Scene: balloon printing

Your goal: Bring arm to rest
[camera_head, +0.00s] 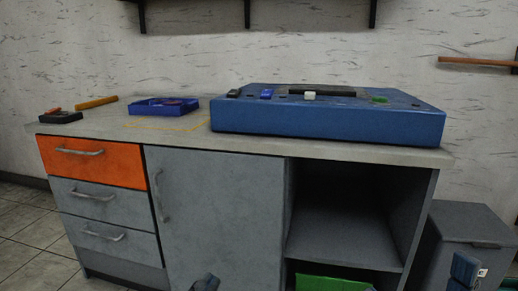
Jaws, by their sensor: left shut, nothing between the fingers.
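The tip of my left gripper (205,283) shows at the bottom edge, in front of the grey cabinet door. It is dark and shut, with nothing in it. Most of it and its arm lie below the picture.
The grey workbench (215,168) bears a blue machine (330,122), a blue tray (163,107), a small dark device (60,117) and a yellow bar (96,103). An orange drawer (92,162) is closed. A green object (330,284) sits below the open shelf. A grey box (465,232) stands at right.

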